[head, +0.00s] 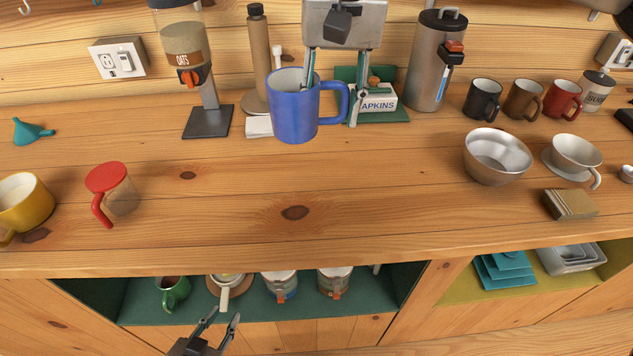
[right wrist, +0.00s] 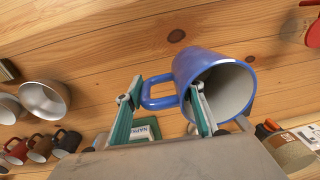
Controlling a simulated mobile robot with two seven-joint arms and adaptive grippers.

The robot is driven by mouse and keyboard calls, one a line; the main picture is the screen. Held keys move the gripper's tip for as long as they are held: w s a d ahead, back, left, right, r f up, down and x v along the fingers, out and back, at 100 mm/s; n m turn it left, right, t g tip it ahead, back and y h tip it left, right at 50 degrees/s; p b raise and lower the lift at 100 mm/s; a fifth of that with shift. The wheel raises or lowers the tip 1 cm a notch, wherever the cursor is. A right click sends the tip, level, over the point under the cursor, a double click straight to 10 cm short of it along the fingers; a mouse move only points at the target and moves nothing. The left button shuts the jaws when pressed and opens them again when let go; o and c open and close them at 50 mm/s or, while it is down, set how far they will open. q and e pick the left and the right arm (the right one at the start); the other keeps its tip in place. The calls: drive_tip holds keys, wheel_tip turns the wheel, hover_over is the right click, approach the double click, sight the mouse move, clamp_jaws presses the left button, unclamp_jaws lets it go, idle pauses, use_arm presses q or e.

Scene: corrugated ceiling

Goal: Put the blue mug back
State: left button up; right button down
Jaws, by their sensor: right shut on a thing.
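The blue mug (head: 292,108) is upright at the back middle of the counter in the head view, its handle to the right. My right gripper (head: 333,100) comes from above and is shut on it. In the right wrist view, one finger of the right gripper (right wrist: 163,110) is inside the rim of the blue mug (right wrist: 190,62) and the other is outside, by the handle. I cannot tell whether the mug's base touches the counter. My left gripper (head: 221,320) is open and empty, low in front of the lower shelf.
Black (head: 482,99), brown (head: 523,101) and red (head: 563,100) mugs stand in a row at the back right, beside a sugar canister (head: 597,91). A steel bowl (head: 497,158) stands before them. A napkin holder (head: 377,99) is behind the blue mug. The counter's middle (head: 350,185) is clear.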

wheel_tip(320, 180, down, 17)
drive_tip(key=shift+f, duration=0.2)
idle(0.3)
drive_tip(key=shift+f, duration=0.15)
drive_tip(key=c, duration=1.3)
unclamp_jaws()
wheel_tip(320, 180, up, 12)
drive_tip(key=shift+d, duration=0.35)
